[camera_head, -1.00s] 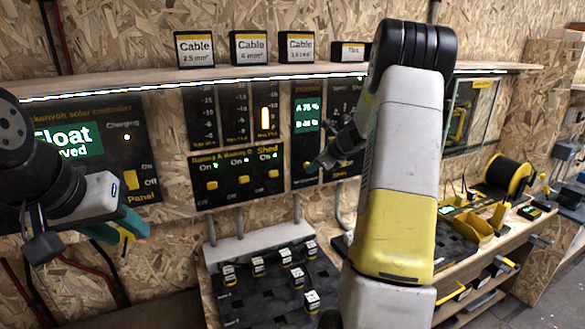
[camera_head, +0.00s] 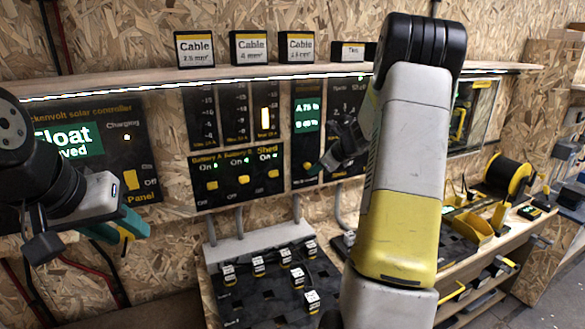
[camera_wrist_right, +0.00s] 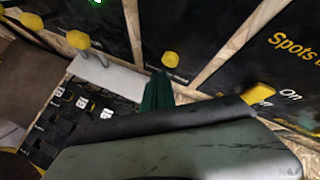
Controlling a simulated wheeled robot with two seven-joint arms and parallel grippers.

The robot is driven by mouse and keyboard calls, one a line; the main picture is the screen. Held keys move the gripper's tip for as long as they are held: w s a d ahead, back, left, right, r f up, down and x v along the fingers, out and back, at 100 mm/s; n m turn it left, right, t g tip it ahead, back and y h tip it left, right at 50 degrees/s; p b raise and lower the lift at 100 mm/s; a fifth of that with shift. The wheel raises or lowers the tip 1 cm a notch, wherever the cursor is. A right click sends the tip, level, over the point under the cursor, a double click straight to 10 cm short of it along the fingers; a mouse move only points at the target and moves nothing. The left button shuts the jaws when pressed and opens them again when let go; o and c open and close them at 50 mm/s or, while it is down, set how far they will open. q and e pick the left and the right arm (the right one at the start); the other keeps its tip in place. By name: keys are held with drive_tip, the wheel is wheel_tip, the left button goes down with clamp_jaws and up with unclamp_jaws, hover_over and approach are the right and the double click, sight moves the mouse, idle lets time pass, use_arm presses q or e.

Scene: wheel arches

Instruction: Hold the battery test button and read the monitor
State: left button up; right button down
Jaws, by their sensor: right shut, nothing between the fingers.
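The battery monitor (camera_head: 306,96) is a narrow black wall panel with two green readouts. The upper reads about "A 75 %", the lower looks like "B 40 %". A round yellow button (camera_head: 307,166) sits at its bottom; it also shows in the right wrist view (camera_wrist_right: 171,59). My right gripper (camera_head: 317,168) is shut and empty, its green fingertips beside the button. In the right wrist view the fingertips (camera_wrist_right: 158,78) point just below the button, with a small gap apparent. My left gripper (camera_head: 118,228) hangs at the left below the solar controller; its jaw state is unclear.
Left of the monitor is a panel with yellow switches (camera_head: 240,180). The solar controller (camera_head: 95,150) shows "Float". Cable boxes (camera_head: 250,47) stand on the shelf above. A black board (camera_head: 270,290) with small labelled blocks lies below. My right arm covers panels at the right.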

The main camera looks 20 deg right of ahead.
drive_tip(key=shift+s, duration=0.1)
drive_tip(key=shift+s+d, duration=0.2)
drive_tip(key=shift+s, duration=1)
drive_tip(key=shift+s+d, duration=0.15)
drive_tip(key=shift+s, duration=1.05)
drive_tip(key=s+a+r+n+g, duration=0.2)
drive_tip(key=s+a+r+n, duration=0.95)
drive_tip(key=a, duration=0.25)
drive_tip(key=s+a+n+h, duration=0.1)
drive_tip(key=s+a+n, duration=0.1)
drive_tip(key=s+n, duration=0.6)
drive_tip(key=s+a+n+h, duration=0.1)
drive_tip(key=s+a+n, duration=0.1)
drive_tip(key=s+n, duration=0.6)
drive_tip(key=s, duration=0.3)
drive_tip(key=shift+s+r, duration=0.15)
drive_tip(key=shift+r, duration=0.25)
drive_tip(key=shift+d, duration=0.1)
